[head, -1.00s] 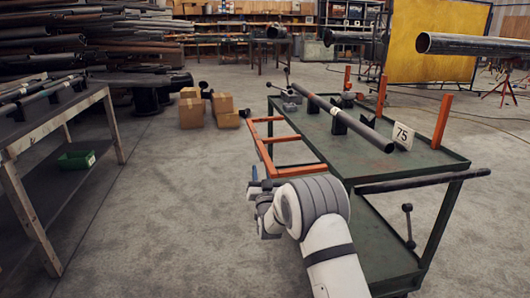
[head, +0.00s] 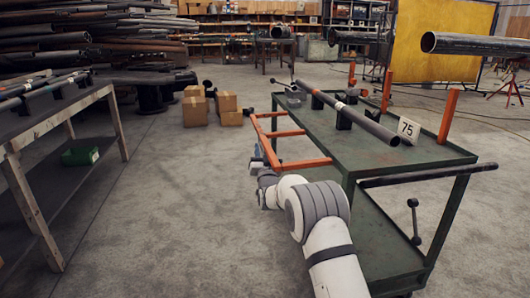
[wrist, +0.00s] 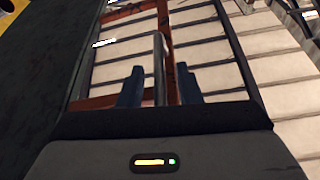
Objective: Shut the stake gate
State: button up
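The stake gate (head: 290,134) is an orange ladder-like frame. It sticks out from the left side of the green cart (head: 440,156), roughly level with its top. My gripper (head: 257,160) is at the gate's outer near corner; the arm partly hides its fingers. In the wrist view the two dark blue fingers of my gripper (wrist: 159,88) stand apart. A narrow greyish bar (wrist: 159,60) lies in line with the gap between them, with orange gate bars (wrist: 110,102) behind. Whether the fingers touch the bar cannot be told.
A workbench (head: 60,115) stands at left, cardboard boxes (head: 228,106) behind. The floor between bench and cart is clear.

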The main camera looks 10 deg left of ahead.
grip_shut()
